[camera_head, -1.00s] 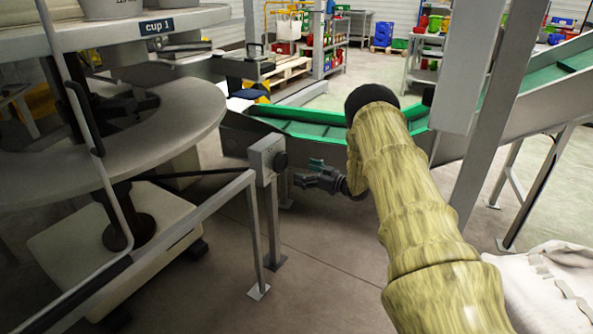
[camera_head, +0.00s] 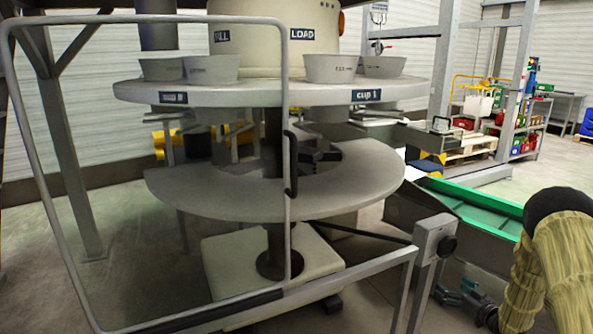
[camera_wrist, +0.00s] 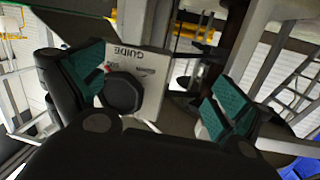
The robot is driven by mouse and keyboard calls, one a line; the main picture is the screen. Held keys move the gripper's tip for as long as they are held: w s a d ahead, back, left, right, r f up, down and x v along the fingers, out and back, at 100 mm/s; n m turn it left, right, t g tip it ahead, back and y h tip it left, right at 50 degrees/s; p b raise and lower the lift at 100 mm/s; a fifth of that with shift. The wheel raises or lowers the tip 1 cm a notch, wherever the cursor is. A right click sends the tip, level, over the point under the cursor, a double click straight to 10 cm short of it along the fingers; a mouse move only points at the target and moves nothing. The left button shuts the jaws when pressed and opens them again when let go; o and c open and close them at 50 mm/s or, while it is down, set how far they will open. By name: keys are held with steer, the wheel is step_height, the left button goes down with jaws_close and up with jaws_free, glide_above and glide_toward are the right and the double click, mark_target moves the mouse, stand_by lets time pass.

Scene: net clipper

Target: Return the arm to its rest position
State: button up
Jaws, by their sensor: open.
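My arm, in a yellowish ribbed sleeve, shows at the lower right of the head view. My gripper (camera_head: 462,294) is small there, low down, right of the grey post with the control box. In the wrist view my gripper (camera_wrist: 158,95) is open, its two teal-padded fingers wide apart with nothing held between them. A pale panel marked GUIDE (camera_wrist: 150,62) with a black knob (camera_wrist: 123,92) shows beyond the fingers, apart from them as far as I can tell. The grey control box (camera_head: 432,236) with a black knob stands left of my gripper in the head view.
A round machine with cups (camera_head: 330,68) and a lower grey ring table (camera_head: 225,195) fills the middle. A metal guard frame (camera_head: 285,120) and rail (camera_head: 345,275) stand in front. A green conveyor (camera_head: 485,205) runs behind my arm. Shelves with crates (camera_head: 520,130) stand far right.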

steer(key=s+a+f+m+g+h, duration=0.3)
steer(key=s+a+f+g, duration=0.2)
steer(key=s+a+f, duration=1)
steer(key=s+a+f+g+h, duration=0.1)
steer(key=s+a+f+g, duration=0.2)
steer(key=s+a, duration=0.6)
steer(key=s+a+f+g, duration=0.3)
steer(key=s+a, duration=0.2)
steer(key=s, duration=0.8)
steer(key=s+a+r+g, duration=0.1)
steer(key=s+a+g, duration=0.2)
steer(key=s, duration=0.6)
steer(key=s+a+r+g, duration=0.2)
steer(key=s, duration=0.7)
step_height(320, 180, up, 18)
steer(key=p, duration=1.9)
steer(key=shift+w+r+h, duration=0.2)
steer(key=shift+r+h, duration=0.05)
steer(key=shift+h, duration=0.05)
steer(key=shift+c, duration=0.4)
